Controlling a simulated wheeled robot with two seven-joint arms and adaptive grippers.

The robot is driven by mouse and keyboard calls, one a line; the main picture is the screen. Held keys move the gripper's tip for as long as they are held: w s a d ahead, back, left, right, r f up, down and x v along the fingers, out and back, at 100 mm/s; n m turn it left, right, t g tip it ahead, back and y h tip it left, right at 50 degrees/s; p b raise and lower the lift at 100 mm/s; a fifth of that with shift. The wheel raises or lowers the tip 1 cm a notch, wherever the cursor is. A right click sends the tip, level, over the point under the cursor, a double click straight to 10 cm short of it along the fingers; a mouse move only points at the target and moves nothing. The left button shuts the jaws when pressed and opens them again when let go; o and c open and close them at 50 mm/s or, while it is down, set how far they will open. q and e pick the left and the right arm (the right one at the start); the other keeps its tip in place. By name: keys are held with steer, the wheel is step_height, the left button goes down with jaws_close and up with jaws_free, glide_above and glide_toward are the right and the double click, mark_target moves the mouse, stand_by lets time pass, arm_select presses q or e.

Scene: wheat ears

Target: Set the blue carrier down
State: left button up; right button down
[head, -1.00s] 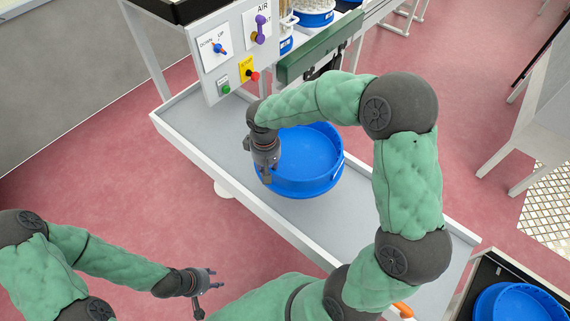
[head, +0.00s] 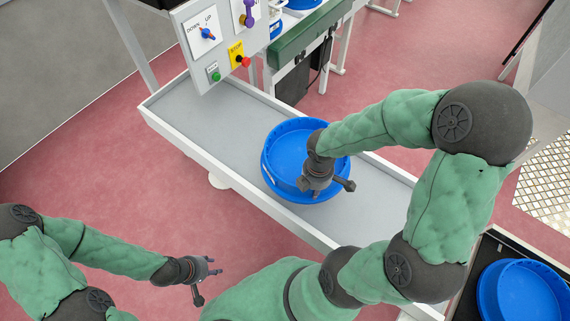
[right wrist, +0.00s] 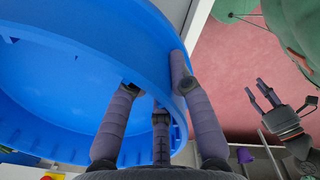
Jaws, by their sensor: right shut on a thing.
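The blue carrier (head: 283,143) is a round, open, shallow tub over the grey trough (head: 205,120). It looks level and low in the trough; I cannot tell whether its base touches the floor. My right gripper (head: 325,189) is at its right front wall, pointing down. In the right wrist view the carrier (right wrist: 60,85) fills the left side, and my right gripper (right wrist: 160,95) is shut on its wall, with fingers on both sides. My left gripper (head: 210,278) is open and empty, low at the left, outside the trough; it also shows in the right wrist view (right wrist: 262,100).
A control panel (head: 213,75) with knobs and buttons stands at the trough's far left end. A green bar (head: 307,35) runs behind it. The trough is clear left of the carrier.

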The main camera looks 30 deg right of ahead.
mark_target(288, 163)
steer(key=w+f+b, duration=0.1)
steer(key=w, duration=0.2)
steer(key=w+f, duration=0.2)
steer(key=w, duration=0.1)
steer(key=w+f+b, duration=0.1)
steer(key=w, duration=0.2)
steer(key=shift+a+f+b, duration=0.2)
steer(key=shift+a+b, duration=0.1)
steer(key=w+f+b, duration=0.1)
steer(key=w+f, duration=0.3)
steer(key=shift+f+b, duration=0.15)
steer(key=shift+b, duration=0.2)
steer(key=shift+w+a+f, duration=0.1)
steer(key=shift+w+f, duration=0.15)
steer(key=shift+f, duration=0.2)
steer(key=shift+w+f+b, duration=0.1)
steer(key=shift+f+b, duration=0.95)
steer(key=shift+f, duration=0.6)
steer(key=c, duration=1.1)
jaws_free()
steer(key=r+p, duration=0.1)
steer(key=r, duration=0.3)
steer(key=r+p, duration=0.2)
steer(key=r, duration=0.2)
steer(key=r+p, duration=0.1)
steer(key=r, duration=0.3)
steer(key=shift+s+r+p, duration=0.1)
steer(key=shift+s+p, duration=0.15)
steer(key=shift+p, duration=0.1)
